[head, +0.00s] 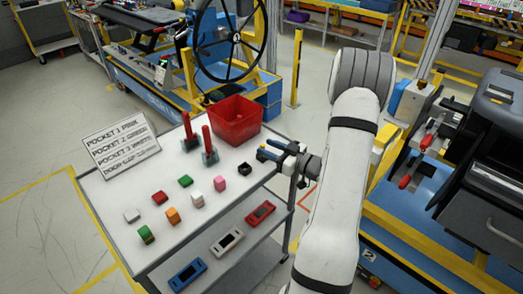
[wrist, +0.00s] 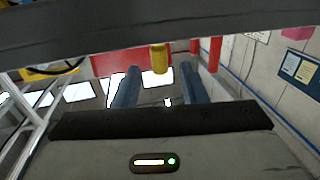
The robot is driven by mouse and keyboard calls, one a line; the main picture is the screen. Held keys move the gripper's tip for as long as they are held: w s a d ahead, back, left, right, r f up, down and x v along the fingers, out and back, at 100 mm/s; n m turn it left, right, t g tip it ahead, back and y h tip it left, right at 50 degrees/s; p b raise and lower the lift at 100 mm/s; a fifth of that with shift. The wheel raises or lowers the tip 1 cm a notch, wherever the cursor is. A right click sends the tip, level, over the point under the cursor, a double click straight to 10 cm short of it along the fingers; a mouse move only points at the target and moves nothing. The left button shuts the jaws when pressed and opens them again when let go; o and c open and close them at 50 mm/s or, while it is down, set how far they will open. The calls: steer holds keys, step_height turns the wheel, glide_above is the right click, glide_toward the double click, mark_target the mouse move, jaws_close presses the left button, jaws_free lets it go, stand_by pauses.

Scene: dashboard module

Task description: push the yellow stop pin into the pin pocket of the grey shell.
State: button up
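My gripper (head: 266,152) is over the right edge of the grey table, with blue fingers pointing left. In the wrist view my gripper (wrist: 158,70) has its two fingers clearly apart and nothing held between them. The yellow stop pin (wrist: 159,58) shows as a short yellow cylinder between the lines of the fingers, near the fingertips, with a gap on each side. How far beyond the tips it lies, I cannot tell. I cannot make the pin out clearly in the head view. A large dark grey shell (head: 490,165) stands at the far right; its pin pocket is not discernible.
A small black piece (head: 245,169) sits on the table (head: 115,195) near my gripper. A red bin (head: 234,118), two red-handled clamps (head: 208,148) and several coloured blocks stand on the table too. A lower shelf holds red, white and blue devices. A blue platform (head: 400,215) lies right of my arm.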

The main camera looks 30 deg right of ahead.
steer(key=x, duration=0.2)
steer(key=shift+w+a, duration=0.2)
steer(key=shift+w, duration=0.1)
steer(key=shift+c, duration=0.5)
jaws_close()
